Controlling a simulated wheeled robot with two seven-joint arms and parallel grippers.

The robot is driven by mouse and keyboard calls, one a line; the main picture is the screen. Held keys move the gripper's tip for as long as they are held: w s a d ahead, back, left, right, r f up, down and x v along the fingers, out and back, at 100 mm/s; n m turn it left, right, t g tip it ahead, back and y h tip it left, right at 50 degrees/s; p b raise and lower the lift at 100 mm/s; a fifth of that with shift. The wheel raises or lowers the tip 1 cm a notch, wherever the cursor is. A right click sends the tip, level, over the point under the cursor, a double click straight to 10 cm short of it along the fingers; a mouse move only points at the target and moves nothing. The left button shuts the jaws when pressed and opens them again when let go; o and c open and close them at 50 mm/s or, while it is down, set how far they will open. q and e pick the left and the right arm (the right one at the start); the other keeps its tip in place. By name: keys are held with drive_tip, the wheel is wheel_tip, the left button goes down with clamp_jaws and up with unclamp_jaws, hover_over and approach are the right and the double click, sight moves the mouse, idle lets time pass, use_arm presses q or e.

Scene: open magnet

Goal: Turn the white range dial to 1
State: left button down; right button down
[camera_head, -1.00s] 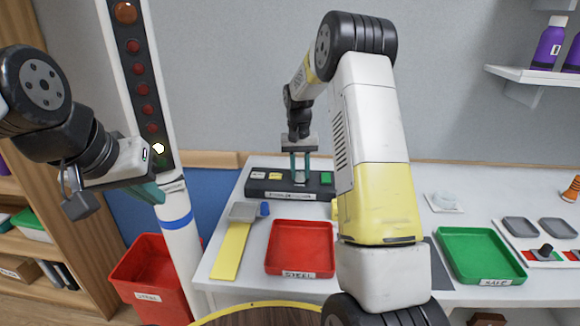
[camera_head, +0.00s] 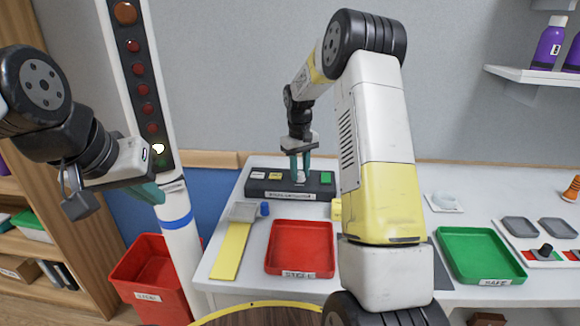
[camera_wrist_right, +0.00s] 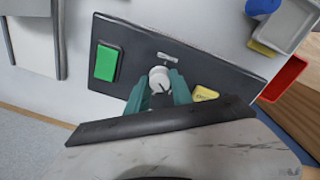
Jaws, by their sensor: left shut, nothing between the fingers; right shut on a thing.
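The white range dial (camera_wrist_right: 160,79) sits on a dark control box (camera_head: 258,188) at the back of the table. It has a dark pointer mark, and the numbers around it are too small to read. My right gripper (camera_wrist_right: 158,92) reaches down from above with its teal fingers on either side of the dial, shut on it. In the head view the dial (camera_head: 300,177) shows small between the fingertips. My left gripper (camera_head: 150,192) is shut and empty at the left, beside the white post, well away from the box.
The box also carries a green button (camera_wrist_right: 106,62) and a yellow button (camera_wrist_right: 205,93). A red tray (camera_head: 301,226) and a yellow strip (camera_head: 230,250) lie in front of it. A green tray (camera_head: 478,231) stands right. The white post (camera_head: 178,235) rises left.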

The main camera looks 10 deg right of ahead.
sight(299, 174)
drive_tip(key=c, duration=1.1)
unclamp_jaws()
drive_tip(key=shift+a+r, duration=0.15)
drive_tip(key=shift+r, duration=3.75)
drive_tip(key=s+a+r+m+t+y, duration=0.1)
drive_tip(key=s+r, duration=0.4)
drive_tip(key=s, duration=0.3)
drive_tip(key=s+a+r+t, duration=0.1)
drive_tip(key=s+r+t, duration=0.1)
drive_tip(key=s+r, duration=0.35)
drive_tip(key=s+a+r+m+t+y, duration=0.1)
drive_tip(key=s+r, duration=0.2)
drive_tip(key=s, duration=1)
drive_tip(key=s+a+f+t, duration=0.1)
drive_tip(key=s, duration=0.2)
drive_tip(key=s+f+t, duration=0.1)
drive_tip(key=s, duration=0.2)
drive_tip(key=shift+s+a+m+y, duration=0.2)
drive_tip(key=shift+s+m+y, duration=0.1)
drive_tip(key=shift+s+m, duration=0.1)
